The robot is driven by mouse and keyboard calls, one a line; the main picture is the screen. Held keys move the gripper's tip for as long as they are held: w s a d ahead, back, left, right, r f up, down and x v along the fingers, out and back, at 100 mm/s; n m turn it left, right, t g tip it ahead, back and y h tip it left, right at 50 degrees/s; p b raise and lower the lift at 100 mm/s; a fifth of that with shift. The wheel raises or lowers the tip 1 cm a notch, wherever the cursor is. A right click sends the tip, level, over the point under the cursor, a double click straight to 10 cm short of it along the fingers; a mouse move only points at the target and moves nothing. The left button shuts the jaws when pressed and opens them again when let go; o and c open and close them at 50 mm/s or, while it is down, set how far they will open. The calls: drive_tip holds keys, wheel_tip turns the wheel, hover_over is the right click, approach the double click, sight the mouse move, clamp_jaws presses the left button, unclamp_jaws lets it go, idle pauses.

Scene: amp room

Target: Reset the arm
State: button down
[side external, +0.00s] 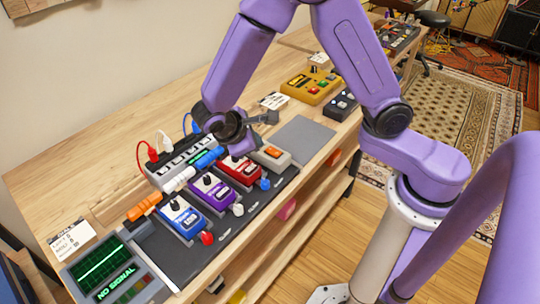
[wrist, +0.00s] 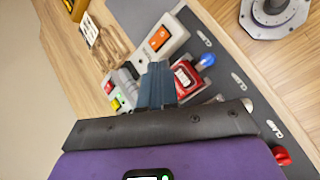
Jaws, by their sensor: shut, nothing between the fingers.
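My gripper (wrist: 157,72) is in the middle of the wrist view, its dark fingers together with nothing between them. They appear over the pedals, close to the red pedal (wrist: 187,78) and the grey pedal with an orange switch (wrist: 160,40). In the side external view my arm bends down over the workbench, with its wrist above the pedal row. The fingertips are hard to make out there. I cannot tell whether they touch anything.
On the dark board stand a blue pedal (side external: 182,217), a purple pedal (side external: 212,191), a red pedal (side external: 241,170) and a grey pedal (side external: 270,155). Behind them is a grey switch box (side external: 165,170) with cables. A signal screen (side external: 105,270) sits front left. A yellow pedal (side external: 311,86) stands farther back.

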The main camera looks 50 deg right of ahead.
drive_tip(key=s+d+r+y, duration=0.1)
drive_tip(key=s+r+y, duration=0.1)
drive_tip(key=s, duration=0.5)
drive_tip(key=s+d+r+n+y, duration=0.1)
drive_tip(key=s+d+r+y, duration=0.1)
drive_tip(key=s, duration=0.5)
drive_tip(key=s+d+r+n+y, duration=0.1)
drive_tip(key=s+d+r+y, duration=0.1)
drive_tip(key=s+r+y, duration=0.2)
drive_tip(key=s, duration=0.3)
drive_tip(key=shift+s+r+g, duration=0.25)
drive_tip(key=shift+r+g, duration=0.05)
drive_tip(key=shift+r, duration=0.05)
